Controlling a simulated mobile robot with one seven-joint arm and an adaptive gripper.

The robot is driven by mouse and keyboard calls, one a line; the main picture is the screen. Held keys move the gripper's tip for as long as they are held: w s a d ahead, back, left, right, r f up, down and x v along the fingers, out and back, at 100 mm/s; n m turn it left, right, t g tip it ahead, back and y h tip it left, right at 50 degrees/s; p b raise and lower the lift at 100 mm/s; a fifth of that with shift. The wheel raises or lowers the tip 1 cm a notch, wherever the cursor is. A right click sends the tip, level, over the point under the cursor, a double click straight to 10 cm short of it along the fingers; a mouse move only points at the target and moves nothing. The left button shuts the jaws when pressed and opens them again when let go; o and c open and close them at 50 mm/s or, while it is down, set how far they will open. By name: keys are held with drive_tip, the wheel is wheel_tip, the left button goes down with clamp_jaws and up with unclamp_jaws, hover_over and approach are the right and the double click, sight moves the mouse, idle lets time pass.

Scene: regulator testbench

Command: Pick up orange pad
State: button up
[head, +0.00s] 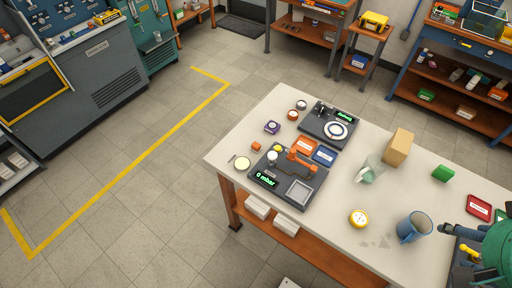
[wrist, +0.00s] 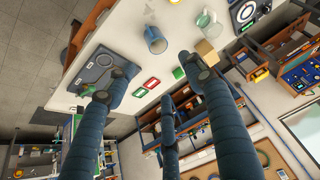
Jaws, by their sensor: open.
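A flat orange pad (head: 304,146) lies on the workbench in the head view, beside a blue pad (head: 325,156) and close to the orange arm of a dark test stand (head: 262,180). I cannot make out the orange pad in the wrist view. My gripper (head: 453,230) is at the right edge of the head view, near a blue mug (head: 414,226) and far from the orange pad. In the wrist view its long blue fingers (wrist: 150,80) are spread open with nothing between them.
A second dark device (head: 329,124) sits behind the pads.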

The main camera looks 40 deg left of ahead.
drive_tip(key=w+a+r+g+y, duration=0.1)
drive_tip(key=w+a+r+g, duration=0.1)
drive_tip(key=w+a, duration=1.05)
drive_tip(key=w+a+f+g, duration=0.1)
drive_tip(key=w+a+f, duration=0.1)
drive_tip(key=w+a, duration=0.35)
drive_tip(key=w+a+f, duration=0.2)
drive_tip(key=w+a, duration=0.1)
drive_tip(key=a, duration=0.5)
drive_tip(key=g+h+p, duration=0.1)
drive_tip(key=g, duration=0.2)
hover_over(256, 144)
wheel_tip(256, 144, down, 22)
drive_tip(key=shift+r, duration=0.2)
drive_tip(key=shift+f, duration=0.1)
drive_tip(key=shift+f+b, duration=0.8)
drive_tip(key=shift+f, duration=3.4)
